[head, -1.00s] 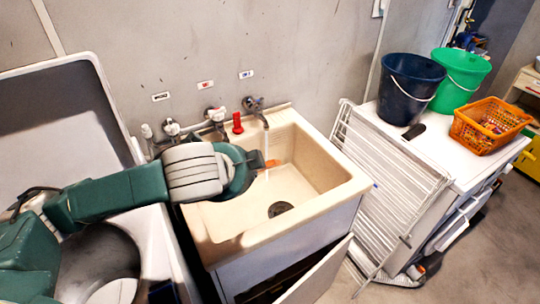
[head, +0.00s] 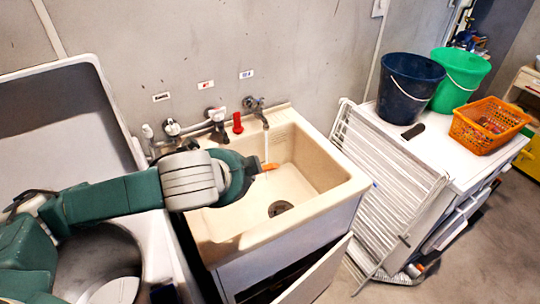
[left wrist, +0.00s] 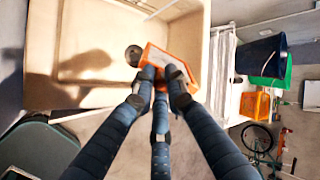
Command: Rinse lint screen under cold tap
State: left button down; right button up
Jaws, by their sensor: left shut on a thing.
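The lint screen, with an orange frame and pale mesh, is in my left gripper (left wrist: 165,74). In the left wrist view the screen (left wrist: 183,66) sticks out beyond the fingers, which are shut on its near edge. In the head view only a small orange piece of the screen (head: 270,167) shows past my left wrist, over the beige sink (head: 350,183). The right-hand tap (head: 255,104) is above it, and a thin pale stream seems to fall from its spout toward the screen. My right gripper is not in view.
The sink's drain (head: 280,208) is clear. More taps (head: 216,114) and a red item (head: 237,123) are along the wall. A white drying rack (head: 385,165) leans right of the sink. A blue bucket (head: 411,90), a green bucket (head: 462,75) and an orange basket (head: 490,125) stand beyond.

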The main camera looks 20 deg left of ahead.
pick_arm(q)
jog(key=s+d+r+p, duration=0.3)
jog(key=s+d+p, duration=0.3)
jog(key=p, duration=0.3)
jog(key=shift+s+d, duration=0.35)
jog(key=shift+s, duration=0.05)
dwell(1.6)
